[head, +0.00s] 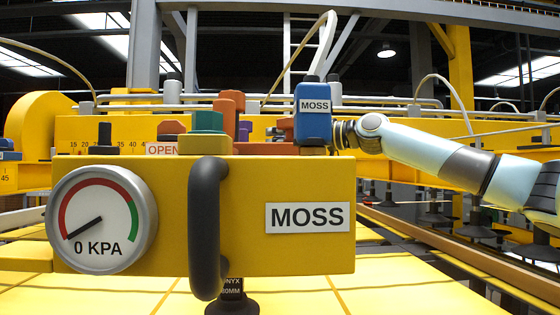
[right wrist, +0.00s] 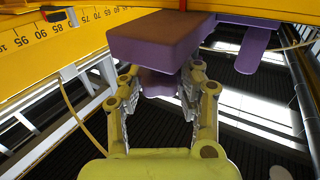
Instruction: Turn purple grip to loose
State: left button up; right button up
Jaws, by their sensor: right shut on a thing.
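The purple grip (right wrist: 158,85) shows in the right wrist view, under a larger purple block (right wrist: 160,40) with a brownish face. My right gripper (right wrist: 165,92) has its two yellow-green fingers on either side of the grip and is shut on it. The grip's lower part is between the ribbed finger pads. In the head view my right arm comes in from the right and its wrist ends beside the blue MOSS box; its fingers are not clearly visible there. I cannot read a loose mark in either view. My left gripper is not in view.
A yellow MOSS box (head: 310,180) with a black handle (head: 206,230) and a gauge (head: 100,220) at 0 KPA stands in front. A blue MOSS box (head: 313,122) is above it. A yellow scale beam (right wrist: 50,40) and another purple piece (right wrist: 250,50) are near the gripper.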

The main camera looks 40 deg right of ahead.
jog(key=shift+f+n+g+y+b, duration=0.35)
jog(key=shift+y+b, duration=0.25)
jog(key=shift+b, duration=0.6)
jog(key=shift+r+n+y+b, duration=0.15)
jog(key=shift+n+y+b, duration=0.2)
jog(key=shift+y+b, duration=0.05)
jog(key=shift+r+n+g+y+b, duration=0.2)
jog(key=shift+n+g+y+b, duration=0.1)
jog(key=shift+n+g+y, duration=0.35)
jog(key=shift+r+n+y, duration=0.1)
jog(key=shift+n+y, duration=0.15)
jog(key=shift+y, duration=0.3)
jog(key=shift+r+n+g+y+p, duration=0.1)
jog(key=shift+n+g+y+p, duration=0.2)
jog(key=shift+n+g+y, duration=0.4)
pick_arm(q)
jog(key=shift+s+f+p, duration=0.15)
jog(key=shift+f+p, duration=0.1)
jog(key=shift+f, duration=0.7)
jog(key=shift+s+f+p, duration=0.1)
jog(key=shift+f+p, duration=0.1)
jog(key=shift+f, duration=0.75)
pick_arm(e)
jog(key=shift+n+g+y, duration=0.6)
jog(key=shift+g+y, duration=0.2)
jog(key=shift+g, duration=0.1)
jog(key=shift+f, duration=0.2)
jog(key=o, duration=1.2)
